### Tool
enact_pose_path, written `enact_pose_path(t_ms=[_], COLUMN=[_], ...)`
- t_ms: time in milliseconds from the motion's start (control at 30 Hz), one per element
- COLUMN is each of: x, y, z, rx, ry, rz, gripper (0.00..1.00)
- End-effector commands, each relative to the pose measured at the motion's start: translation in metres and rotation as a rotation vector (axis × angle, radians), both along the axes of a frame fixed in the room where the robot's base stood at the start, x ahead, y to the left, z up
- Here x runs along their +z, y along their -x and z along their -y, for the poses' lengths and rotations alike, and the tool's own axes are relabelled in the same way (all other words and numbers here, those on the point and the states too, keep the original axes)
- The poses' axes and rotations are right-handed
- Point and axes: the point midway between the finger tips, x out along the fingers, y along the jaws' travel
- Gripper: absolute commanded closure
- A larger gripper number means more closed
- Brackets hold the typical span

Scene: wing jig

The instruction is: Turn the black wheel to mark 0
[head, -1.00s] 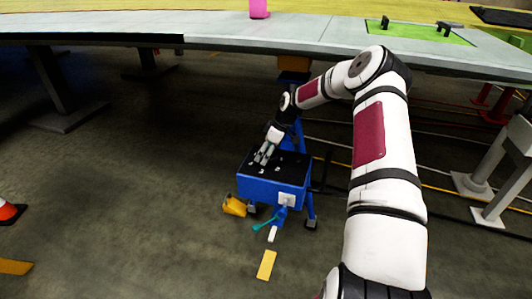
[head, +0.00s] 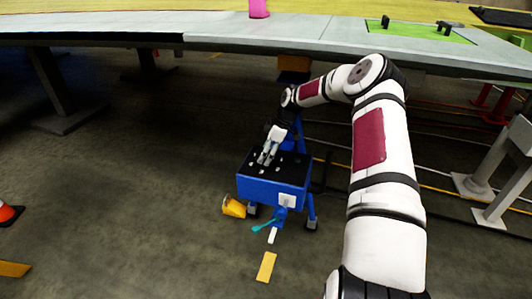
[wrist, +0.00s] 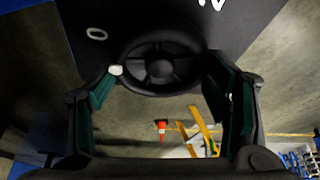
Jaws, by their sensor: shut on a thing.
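The black wheel (wrist: 160,68), with spokes and a round hub, is in the upper middle of the wrist view on a dark panel (wrist: 150,20). A white spot (wrist: 115,70) sits at its left rim. A white ring-shaped mark that looks like a 0 (wrist: 97,34) lies up and left of that spot; another white mark (wrist: 213,4) is cut off at the top. My gripper (wrist: 162,85) has its green-padded fingers on both sides of the wheel, shut on it. In the head view my gripper (head: 266,158) reaches down to the black panel top; the wheel cannot be made out there.
The panel tops a blue cart (head: 270,192) under a long wing surface (head: 230,30). A yellow object (head: 233,207) lies beside the cart. A grey stand (head: 495,180) is at right and an orange cone (head: 8,212) at far left.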

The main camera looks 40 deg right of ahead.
Motion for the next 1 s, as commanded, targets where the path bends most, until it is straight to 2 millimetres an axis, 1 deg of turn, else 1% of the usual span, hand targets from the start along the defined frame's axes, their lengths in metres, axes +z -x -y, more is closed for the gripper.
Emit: enact_pose_path(t_ms=[33, 67, 100, 433, 500, 567, 900, 1000], x=[-0.002, -0.002, -0.002, 0.0, 0.003, 0.008, 0.055, 0.063], y=[0.002, 0.002, 0.002, 0.001, 0.001, 0.002, 0.015, 0.018], z=[0.0, 0.001, 0.001, 0.0, 0.001, 0.004, 0.019, 0.021], rx=[0.004, 0.004, 0.003, 0.001, 0.0, -0.001, 0.0, 0.001], ry=[0.002, 0.002, 0.002, 0.002, 0.001, 0.002, 0.003, 0.003], rz=[-0.004, -0.004, -0.004, -0.001, 0.0, 0.001, 0.0, -0.002], gripper=[0.25, 0.18, 0.1, 0.1, 0.1, 0.1, 0.1, 0.1])
